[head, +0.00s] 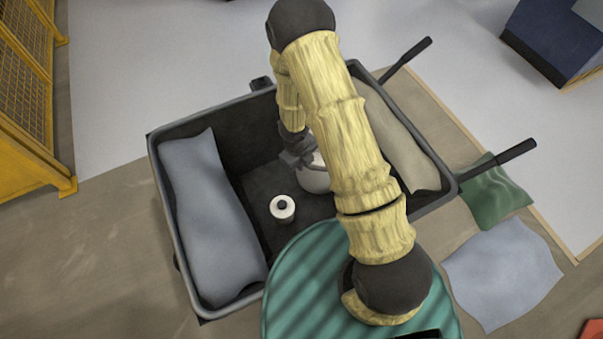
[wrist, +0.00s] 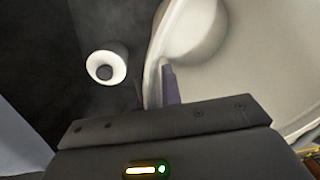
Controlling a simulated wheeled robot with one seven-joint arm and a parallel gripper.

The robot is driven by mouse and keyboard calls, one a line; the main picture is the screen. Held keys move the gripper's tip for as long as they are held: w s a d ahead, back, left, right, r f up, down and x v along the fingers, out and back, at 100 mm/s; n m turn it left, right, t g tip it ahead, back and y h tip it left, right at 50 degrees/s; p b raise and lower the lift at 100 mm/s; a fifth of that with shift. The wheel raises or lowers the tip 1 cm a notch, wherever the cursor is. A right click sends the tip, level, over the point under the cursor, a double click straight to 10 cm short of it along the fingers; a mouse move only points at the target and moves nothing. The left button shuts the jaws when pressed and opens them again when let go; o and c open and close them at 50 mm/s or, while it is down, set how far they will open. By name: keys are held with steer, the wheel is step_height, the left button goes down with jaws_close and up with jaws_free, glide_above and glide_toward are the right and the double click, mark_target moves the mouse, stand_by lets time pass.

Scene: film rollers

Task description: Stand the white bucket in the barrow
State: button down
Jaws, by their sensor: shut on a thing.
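The barrow (head: 157,178) is a dark tub with a grey rim and two handles at the right. The white bucket (head: 316,181) is inside the barrow's outline, partly hidden behind my arm. In the wrist view the bucket (wrist: 275,60) fills the right side, with its open inside showing. My gripper (head: 299,153) is shut on the bucket's rim. A purplish finger (wrist: 171,84) shows against the rim in the wrist view. I cannot tell whether the bucket's base touches the barrow floor.
A small white roller with a dark centre (head: 282,208) stands on the barrow floor left of the bucket. A grey-blue sack (head: 212,220) lies along the left side, a beige one (head: 405,145) along the right. A yellow mesh fence (head: 25,95) stands far left.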

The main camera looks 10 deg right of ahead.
mark_target(315, 178)
stand_by(0.3)
step_height(315, 178, down, 4)
steer(key=b, duration=0.3)
steer(key=shift+r, duration=0.15)
steer(key=c, duration=2)
jaws_free()
steer(key=shift+f, duration=0.2)
steer(key=o, duration=0.4)
